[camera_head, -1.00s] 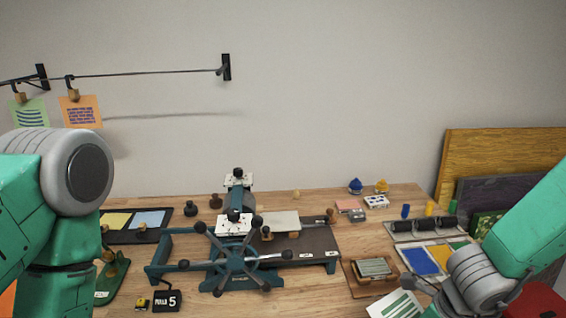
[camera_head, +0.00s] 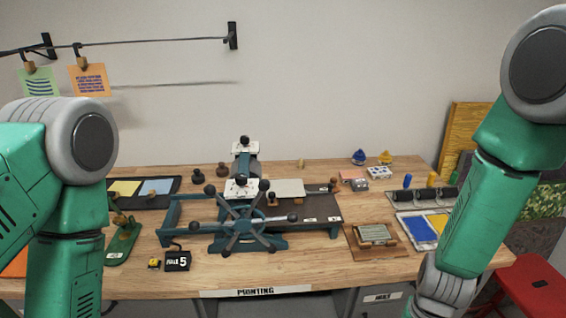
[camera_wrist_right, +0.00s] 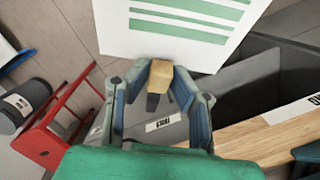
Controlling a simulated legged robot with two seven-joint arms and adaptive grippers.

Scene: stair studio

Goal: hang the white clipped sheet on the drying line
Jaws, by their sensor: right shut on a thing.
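The white sheet (camera_wrist_right: 180,20) with green stripes shows at the top of the right wrist view, with a wooden clip (camera_wrist_right: 160,76) at its edge. My right gripper (camera_wrist_right: 160,90) is shut on the clip, and the sheet is clear of the bench. The drying line (camera_head: 150,42) runs along the wall at upper left to a black bracket (camera_head: 232,36). A green sheet (camera_head: 38,84) and an orange sheet (camera_head: 88,80) hang from it. My left gripper is not in view.
The wooden bench (camera_head: 220,272) carries a teal press (camera_head: 238,225) in the middle, a tray (camera_head: 150,205) at left and ink pads (camera_head: 428,228) at right. A red stool (camera_head: 535,285) stands at lower right. The line right of the orange sheet is empty.

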